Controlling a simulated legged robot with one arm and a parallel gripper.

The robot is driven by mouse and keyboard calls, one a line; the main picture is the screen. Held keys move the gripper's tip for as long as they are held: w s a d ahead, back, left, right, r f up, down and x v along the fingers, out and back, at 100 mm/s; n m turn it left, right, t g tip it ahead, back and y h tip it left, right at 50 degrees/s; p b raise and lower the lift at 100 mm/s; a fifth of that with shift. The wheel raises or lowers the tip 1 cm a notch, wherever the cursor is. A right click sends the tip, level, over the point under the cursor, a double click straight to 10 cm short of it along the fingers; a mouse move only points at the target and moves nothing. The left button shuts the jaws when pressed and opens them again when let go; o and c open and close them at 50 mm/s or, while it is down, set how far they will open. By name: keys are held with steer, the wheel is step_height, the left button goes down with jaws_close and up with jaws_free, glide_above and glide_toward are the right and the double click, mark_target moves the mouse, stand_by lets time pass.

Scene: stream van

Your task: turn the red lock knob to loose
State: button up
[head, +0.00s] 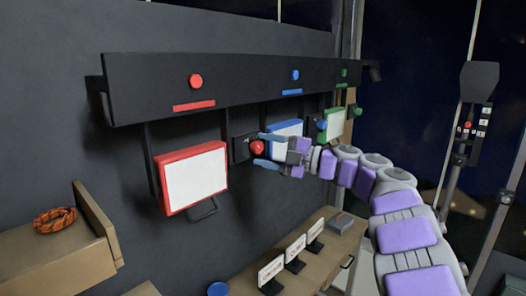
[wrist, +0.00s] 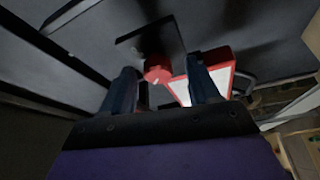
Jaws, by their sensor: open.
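The red lock knob (head: 257,147) sits on a small dark plate (head: 240,148) on the wall unit, just right of the red-framed white panel (head: 196,178). My gripper (head: 263,150) reaches in from the right with its fingers open at the knob. In the wrist view the red knob (wrist: 158,70) shows between and beyond the two open fingertips of my gripper (wrist: 162,84), apart from both as far as I can see. The dark plate (wrist: 150,42) is behind it. A small pale mark shows on the knob; its setting cannot be read.
A dark bar (head: 240,85) with red, blue and green buttons runs above. The blue-framed panel (head: 287,131) and green-framed panel (head: 334,123) stand right of the knob, partly behind my arm. Below, a wooden desk (head: 246,283) carries several small signs. A shelf (head: 60,240) holds an orange ring.

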steer(key=b+v, duration=0.1)
steer(key=v, duration=1.5)
steer(key=shift+d+b, duration=0.25)
steer(key=shift+b, duration=0.05)
